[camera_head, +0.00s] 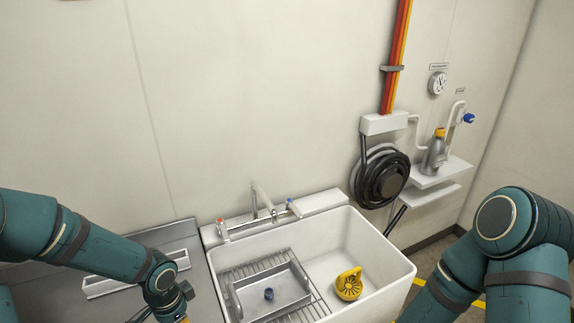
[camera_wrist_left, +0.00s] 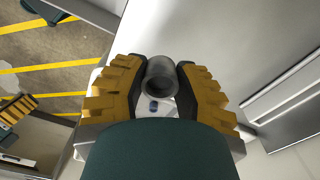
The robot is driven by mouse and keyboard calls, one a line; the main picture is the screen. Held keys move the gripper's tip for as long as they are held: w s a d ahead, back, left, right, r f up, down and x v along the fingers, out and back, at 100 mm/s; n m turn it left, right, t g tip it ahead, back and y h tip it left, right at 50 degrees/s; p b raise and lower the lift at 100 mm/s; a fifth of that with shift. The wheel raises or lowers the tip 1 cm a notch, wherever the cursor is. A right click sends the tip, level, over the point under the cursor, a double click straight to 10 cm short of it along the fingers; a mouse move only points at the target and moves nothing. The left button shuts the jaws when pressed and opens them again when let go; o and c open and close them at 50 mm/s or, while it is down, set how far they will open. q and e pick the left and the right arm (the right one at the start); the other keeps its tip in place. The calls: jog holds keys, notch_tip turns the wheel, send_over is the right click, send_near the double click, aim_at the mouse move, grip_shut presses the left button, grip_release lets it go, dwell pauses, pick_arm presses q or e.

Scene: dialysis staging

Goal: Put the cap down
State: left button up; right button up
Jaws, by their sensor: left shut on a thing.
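My left gripper (camera_wrist_left: 160,85) is shut on a grey hollow round piece, which I take to be the cap (camera_wrist_left: 160,72); its open end faces the wrist camera. In the head view the left gripper shows only as a sliver at the bottom edge, by the grey counter (camera_head: 193,240) left of the sink, and the cap is hidden there. Whether the cap touches any surface cannot be told. What looks like my right gripper (camera_wrist_left: 16,109) is at the left edge of the wrist view, cut off by the frame.
The white sink (camera_head: 392,278) holds a wire rack (camera_head: 243,272), a grey tray (camera_head: 297,294) with a small blue piece (camera_head: 268,294), and a yellow item (camera_head: 348,284). The tap (camera_head: 263,202) stands at the back. A hose reel (camera_head: 383,180) hangs on the wall.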

pick_arm(q)
jog(key=w+d+n+b, duration=0.1)
jog(key=w+d+n, duration=0.2)
jog(key=d+n, duration=0.5)
jog(key=shift+w+d+f, duration=0.3)
jog(key=shift+d+f, duration=0.05)
jog(key=shift+d, duration=0.5)
